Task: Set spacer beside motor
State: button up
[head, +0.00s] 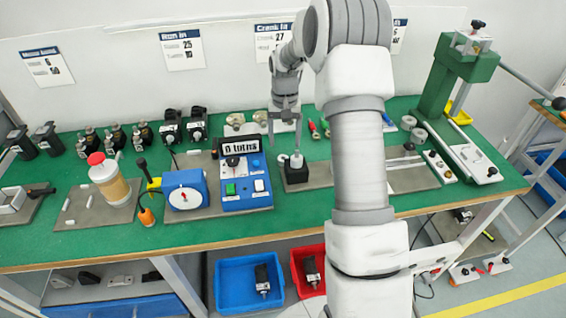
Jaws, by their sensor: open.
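My gripper (285,133) is open and points down over the back middle of the green bench. Nothing shows between its fingers. A black block with a pale upright cylinder on top (296,161) stands on a grey plate just below and in front of it. Dark motor-like units (171,127) stand in a row along the back of the bench, left of the gripper. I cannot tell for sure which part is the spacer; grey round pieces (418,135) lie right of my arm. My arm hides part of the bench's middle right.
A blue control box (245,185) and a blue device (184,190) stand left of the gripper. A glue-like bottle (110,180) with a red cap is farther left. A green press (450,75) rises at right. Blue (236,290) and red (300,262) bins sit below the bench.

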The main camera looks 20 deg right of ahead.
aim_at(283, 158)
jog(key=f, duration=0.3)
jog(key=f+b, duration=0.1)
jog(key=f, duration=0.2)
jog(key=shift+a+f, duration=0.2)
jog(key=shift+f, duration=0.05)
grip_shut()
